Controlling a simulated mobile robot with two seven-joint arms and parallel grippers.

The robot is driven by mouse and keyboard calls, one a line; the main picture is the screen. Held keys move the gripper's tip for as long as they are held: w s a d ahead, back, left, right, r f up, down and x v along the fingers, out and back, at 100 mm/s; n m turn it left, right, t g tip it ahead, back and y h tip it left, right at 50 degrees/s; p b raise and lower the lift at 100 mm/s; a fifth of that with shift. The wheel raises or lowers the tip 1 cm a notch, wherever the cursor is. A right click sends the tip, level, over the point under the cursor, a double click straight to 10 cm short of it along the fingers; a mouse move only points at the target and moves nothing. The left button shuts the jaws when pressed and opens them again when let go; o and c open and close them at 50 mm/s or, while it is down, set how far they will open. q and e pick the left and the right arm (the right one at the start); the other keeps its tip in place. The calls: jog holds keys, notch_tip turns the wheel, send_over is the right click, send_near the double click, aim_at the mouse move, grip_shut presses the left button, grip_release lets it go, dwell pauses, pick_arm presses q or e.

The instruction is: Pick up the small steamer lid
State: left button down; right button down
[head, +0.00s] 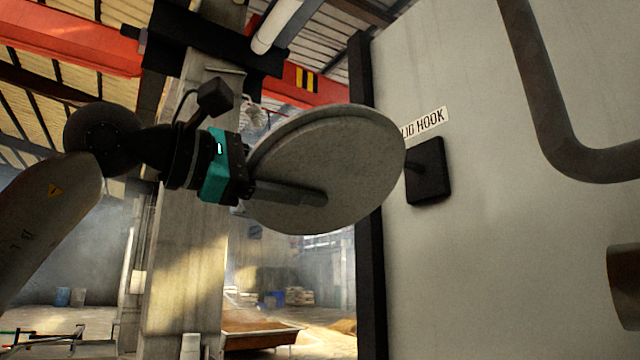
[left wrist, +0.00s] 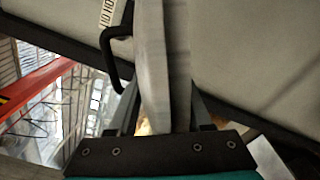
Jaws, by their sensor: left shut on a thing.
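The small steamer lid (head: 345,155) is a round, pale grey disc, held up tilted in the middle of the head view. My left gripper (head: 318,196) is shut on the lid, with one finger lying across its face. In the left wrist view the lid (left wrist: 153,65) shows edge-on between the two fingers. A dark hook mount (head: 428,172) is on the pale wall panel just right of the lid. I cannot tell whether the lid touches the hook. My right gripper is not in view.
The pale wall panel (head: 530,240) fills the right side, with a "LID HOOK" label (head: 425,122) above the mount and a dark pipe (head: 545,110) at the upper right. A concrete column (head: 185,270) stands behind my left arm. A brown tray (head: 258,335) is low behind.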

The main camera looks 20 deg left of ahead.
aim_at(291, 229)
pick_arm(q)
jog(key=f, duration=0.2)
jog(key=f+b, duration=0.1)
jog(key=f, duration=0.1)
jog(key=f+b, duration=0.1)
jog(key=f, duration=0.1)
jog(key=shift+s+a, duration=0.35)
jog(key=shift+a, duration=0.05)
jog(key=b+v, duration=0.2)
jog(key=v, duration=1.4)
jog(key=shift+s+f, duration=0.2)
jog(key=shift+f, duration=0.15)
